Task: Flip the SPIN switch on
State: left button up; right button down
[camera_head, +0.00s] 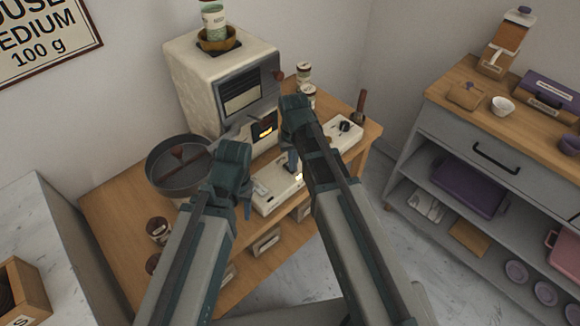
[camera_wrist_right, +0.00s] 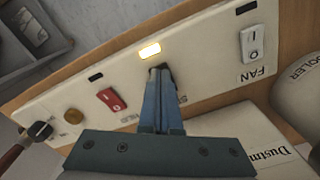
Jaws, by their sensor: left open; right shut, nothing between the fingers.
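The white control panel (camera_head: 272,201) lies along the cart's front edge below the roaster; its switches show in the right wrist view (camera_wrist_right: 210,62). My right gripper (camera_wrist_right: 160,72) is shut and empty, its blue fingertips at the panel between the red switch (camera_wrist_right: 111,98) and the white FAN switch (camera_wrist_right: 252,43). The fingers hide the switch there and most of its label, which starts with S; I cannot tell its position. The lamp (camera_wrist_right: 149,51) above it glows yellow. In the head view, my right gripper (camera_head: 292,162) is over the panel. My left gripper (camera_head: 246,207) is open, near the panel's left end.
The cream roaster (camera_head: 195,75) stands behind the panel. A round dark pan (camera_head: 165,178) is on the cart's left side. A dark knob (camera_wrist_right: 40,131) and an amber lamp (camera_wrist_right: 74,116) are farther along the panel. The grey shelf unit (camera_head: 450,128) stands apart at the right.

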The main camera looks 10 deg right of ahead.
notch_tip(320, 180, up, 7)
jog(key=p, duration=0.7)
jog(key=s+a+n+h, duration=0.1)
jog(key=s+a+n, duration=0.2)
jog(key=s, duration=1)
jog(key=shift+s+a, duration=0.4)
jog(key=shift+a, duration=0.85)
jog(key=shift+r, duration=0.1)
dwell(0.4)
